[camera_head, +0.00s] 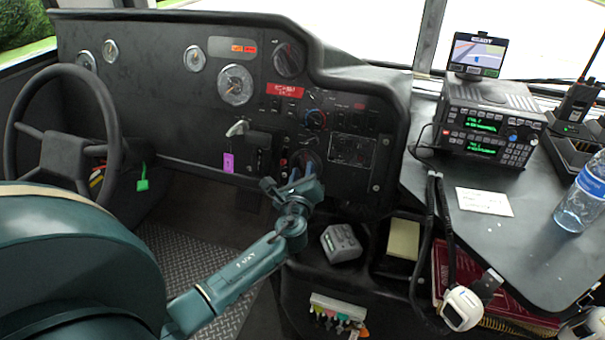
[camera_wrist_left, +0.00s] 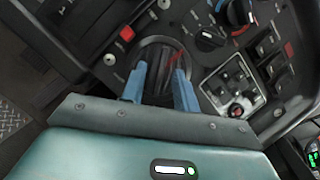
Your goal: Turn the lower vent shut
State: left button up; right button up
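The lower vent is a round black vent in the dash panel, partly hidden behind my left gripper in the head view (camera_head: 306,157). In the left wrist view the lower vent (camera_wrist_left: 163,52) shows dark slats inside a round rim, with a red mark on it. My left gripper (camera_head: 302,174) is at the vent, its two blue fingers pointing at it. In the left wrist view the left gripper (camera_wrist_left: 160,72) has its fingers apart, one on each side of the vent's middle. I cannot tell whether they touch it. My right gripper is not in view.
An upper round vent (camera_head: 289,60) sits higher on the dash. A knob (camera_head: 316,119) and switches surround the lower vent. A lever (camera_head: 238,128) and purple tag (camera_head: 228,163) are to the left. A grey box (camera_head: 341,243) lies below. The steering wheel (camera_head: 115,130) is far left.

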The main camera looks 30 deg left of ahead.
pick_arm(q)
jog(key=p+v, duration=0.1)
jog(key=v, duration=1.2)
jog(key=shift+s, duration=0.1)
